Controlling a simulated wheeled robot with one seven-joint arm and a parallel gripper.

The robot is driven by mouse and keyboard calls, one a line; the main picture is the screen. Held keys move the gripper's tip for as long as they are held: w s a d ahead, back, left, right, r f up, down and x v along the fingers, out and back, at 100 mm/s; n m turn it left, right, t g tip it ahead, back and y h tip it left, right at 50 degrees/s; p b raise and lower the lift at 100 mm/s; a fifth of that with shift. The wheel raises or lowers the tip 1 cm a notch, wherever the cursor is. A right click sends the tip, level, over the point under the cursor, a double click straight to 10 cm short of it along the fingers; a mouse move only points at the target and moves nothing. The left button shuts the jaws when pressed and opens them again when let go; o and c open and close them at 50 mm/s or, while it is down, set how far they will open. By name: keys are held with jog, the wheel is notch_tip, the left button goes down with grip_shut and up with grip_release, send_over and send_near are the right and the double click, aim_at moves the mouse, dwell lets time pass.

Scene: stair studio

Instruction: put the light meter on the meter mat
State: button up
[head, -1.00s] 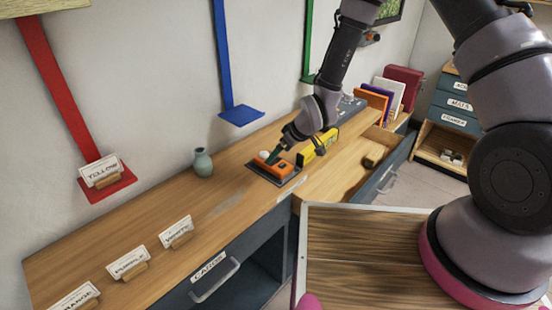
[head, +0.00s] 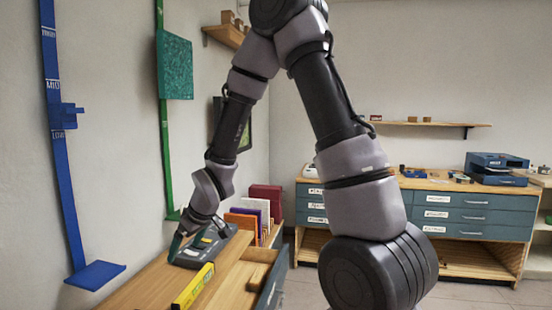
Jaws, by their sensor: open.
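My gripper (head: 178,246) is at the lower left in the head view, pointing down with dark teal fingers. It is open, and I see nothing between its fingers. Neither the light meter nor the meter mat can be made out for certain now. The counter part with the orange device and dark mat is out of view.
A yellow spirit-level-like bar (head: 193,287) lies on the wooden counter (head: 143,285). An open drawer (head: 272,283) is to its right. Upright books (head: 262,207) stand behind. A blue wall bracket (head: 96,274) juts out at left. Drawer cabinets (head: 455,213) stand across the room.

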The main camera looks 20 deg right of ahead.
jog(key=s+d+r+m+t+h, duration=0.15)
jog(key=d+r+m, duration=0.25)
jog(key=d+r, duration=0.7)
jog(key=s+d+r+m, duration=0.4)
jog(key=s+r, duration=0.4)
jog(key=s+d+r+m, duration=0.4)
jog(key=s+d+r, duration=0.1)
jog(key=s+r, duration=0.3)
jog(key=shift+s+d+r+t, duration=0.3)
jog(key=shift+t, duration=0.05)
